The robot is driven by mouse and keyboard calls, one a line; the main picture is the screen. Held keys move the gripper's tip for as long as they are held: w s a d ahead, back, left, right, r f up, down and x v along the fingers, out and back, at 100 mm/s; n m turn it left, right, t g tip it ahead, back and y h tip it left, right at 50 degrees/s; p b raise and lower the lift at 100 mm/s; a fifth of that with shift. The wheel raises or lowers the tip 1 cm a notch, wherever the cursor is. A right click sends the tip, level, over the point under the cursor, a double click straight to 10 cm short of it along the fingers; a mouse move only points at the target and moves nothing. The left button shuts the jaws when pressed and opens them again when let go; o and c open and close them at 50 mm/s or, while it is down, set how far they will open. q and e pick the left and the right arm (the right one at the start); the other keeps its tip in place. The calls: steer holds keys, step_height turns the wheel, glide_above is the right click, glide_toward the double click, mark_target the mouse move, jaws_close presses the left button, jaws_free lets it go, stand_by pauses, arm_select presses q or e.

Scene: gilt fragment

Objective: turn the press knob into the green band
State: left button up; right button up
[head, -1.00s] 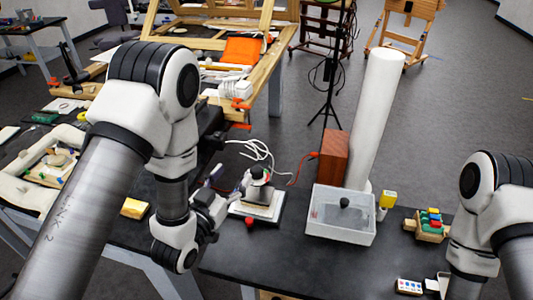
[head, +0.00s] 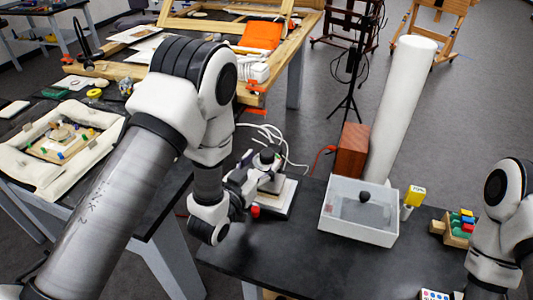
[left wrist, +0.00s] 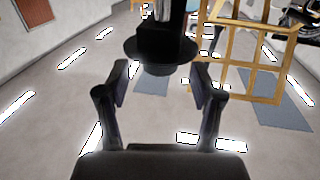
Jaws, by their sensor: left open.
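The press (head: 272,188) stands on a pale base near the back left of the dark table, with a dark knob (head: 267,157) on top. My left gripper (head: 250,168) is at the press's left side, close to the knob. In the left wrist view my left gripper (left wrist: 162,72) is open, its two fingers apart. A black round part (left wrist: 163,52), seemingly the knob, shows between and beyond the fingertips; I cannot tell if they touch it. No green band can be made out. My right arm shows at the right edge; its gripper is out of frame.
A red-topped item (head: 255,211) stands just in front of the press. To its right are a clear-walled tray (head: 345,230), a yellow-tagged item (head: 414,196), a brown box (head: 352,150) and a tall white cylinder (head: 403,105). The table's front middle is clear.

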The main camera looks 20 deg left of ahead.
mark_target(263, 160)
arm_select(q)
steer(key=x, duration=0.3)
steer(key=shift+w+f, duration=0.1)
steer(key=shift+w, duration=0.1)
steer(key=shift+s, duration=0.1)
steer(key=c, duration=1.2)
steer(key=shift+o, duration=0.2)
steer(key=shift+a+h, duration=0.1)
steer(key=shift+h, duration=0.2)
